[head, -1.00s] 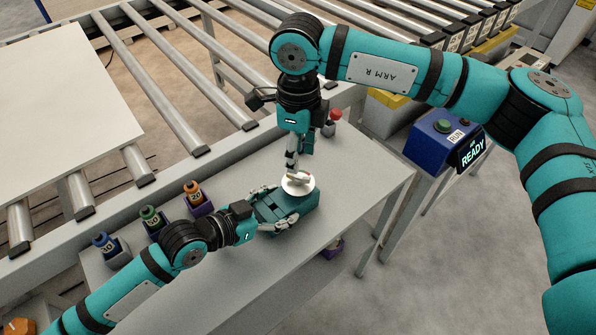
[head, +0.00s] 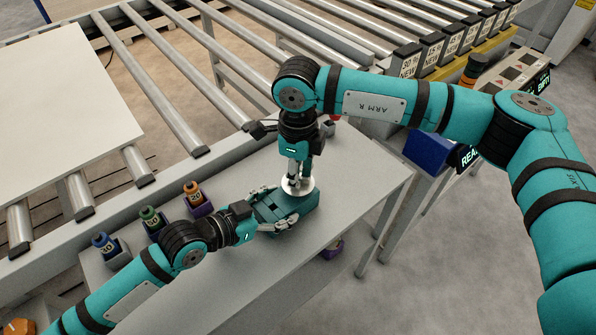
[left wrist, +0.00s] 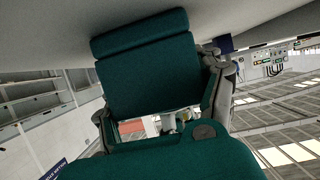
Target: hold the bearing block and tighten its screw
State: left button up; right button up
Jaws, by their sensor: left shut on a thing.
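The teal bearing block (head: 296,208) lies on the grey bench. My left gripper (head: 270,222) is shut on the block's near left end. In the left wrist view a finger stands on either side of the block (left wrist: 148,75). My right gripper (head: 295,184) points straight down over the block, its fingertips at a pale round disc (head: 304,190) above the block's top. Whether the fingers grip anything there is not clear. The disc and the right gripper hide the screw.
The bench (head: 352,178) is clear to the right of the block. Blue (head: 103,242), green (head: 150,217) and orange (head: 193,192) labelled containers stand in holders at left. A roller conveyor (head: 160,95) runs behind. A blue control box (head: 428,152) stands at right.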

grip_shut()
jog(key=shift+m, duration=0.3)
jog(key=m, duration=0.4)
jog(key=shift+w+m, duration=0.1)
jog(key=shift+m, duration=2.1)
jog(key=o, duration=0.7)
grip_release()
jog(key=shift+r, duration=0.15)
notch_tip(320, 180, up, 12)
jog(key=shift+f, duration=0.15)
